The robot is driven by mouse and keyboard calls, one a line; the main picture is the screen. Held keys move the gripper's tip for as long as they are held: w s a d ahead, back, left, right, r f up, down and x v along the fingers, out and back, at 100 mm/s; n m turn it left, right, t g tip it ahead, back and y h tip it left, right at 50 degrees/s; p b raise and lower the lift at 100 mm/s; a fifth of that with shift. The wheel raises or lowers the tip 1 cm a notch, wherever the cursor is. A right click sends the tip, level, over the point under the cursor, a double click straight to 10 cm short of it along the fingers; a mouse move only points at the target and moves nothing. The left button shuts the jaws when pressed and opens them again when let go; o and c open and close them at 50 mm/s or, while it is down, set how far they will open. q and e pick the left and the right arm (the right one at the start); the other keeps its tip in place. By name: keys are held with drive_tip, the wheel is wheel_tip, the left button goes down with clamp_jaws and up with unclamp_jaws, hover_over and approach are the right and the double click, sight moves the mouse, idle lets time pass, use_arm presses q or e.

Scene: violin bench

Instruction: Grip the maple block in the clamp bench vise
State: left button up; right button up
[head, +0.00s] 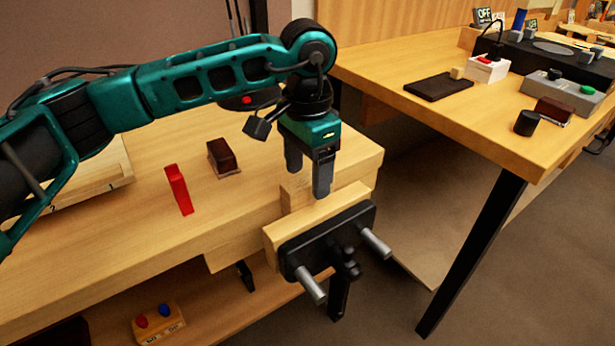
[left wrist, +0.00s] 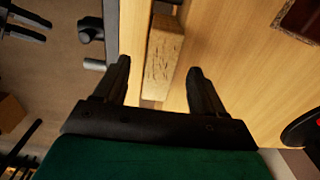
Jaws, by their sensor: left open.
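The maple block (head: 294,194) is a pale block standing up at the bench vise, between the vise's wooden front jaw (head: 325,217) and the bench edge. In the left wrist view the block (left wrist: 164,58) shows small markings on its face. The vise has a black front plate (head: 330,242) with two grey bars. My left gripper (head: 308,181) points down over the vise, open. In the left wrist view its fingers (left wrist: 159,72) stand apart, one toward each side of the block, with gaps visible. Whether the jaw touches the block is unclear. My right gripper is not in view.
A box with red and blue buttons (head: 158,324) sits below. A second table (head: 400,75) with several items stands at the right, across a gap.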

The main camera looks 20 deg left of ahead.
use_arm(q)
wheel_tip(320, 180, up, 5)
drive_tip(key=shift+p, duration=0.3)
drive_tip(key=shift+s, duration=0.1)
